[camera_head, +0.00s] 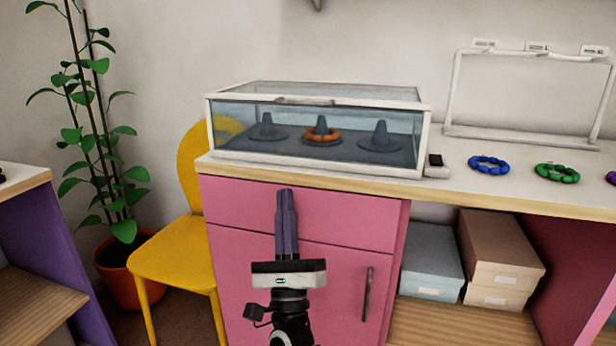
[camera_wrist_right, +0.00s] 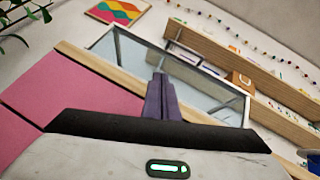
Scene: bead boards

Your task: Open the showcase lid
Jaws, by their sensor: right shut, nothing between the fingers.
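The showcase (camera_head: 425,130) is a glass box with a white frame on the desk top. Its lid (camera_head: 350,92) is closed, with a grey handle (camera_head: 304,101) on the front edge. Inside are three dark cones; an orange bead bracelet (camera_head: 322,136) is around the middle one. My right gripper (camera_head: 285,192) is shut and empty, pointing up in front of the pink drawer, below and in front of the showcase, apart from it. In the right wrist view the gripper's fingers (camera_wrist_right: 159,78) overlap the showcase (camera_wrist_right: 210,90). My left gripper is not in view.
Blue (camera_head: 489,165) and green (camera_head: 557,173) bracelets lie on the desk (camera_head: 460,182) to the right, near a white rack (camera_head: 456,95). A small dark-topped block (camera_head: 436,168) is beside the showcase. A yellow chair (camera_head: 175,262) stands left; boxes (camera_head: 430,262) sit below.

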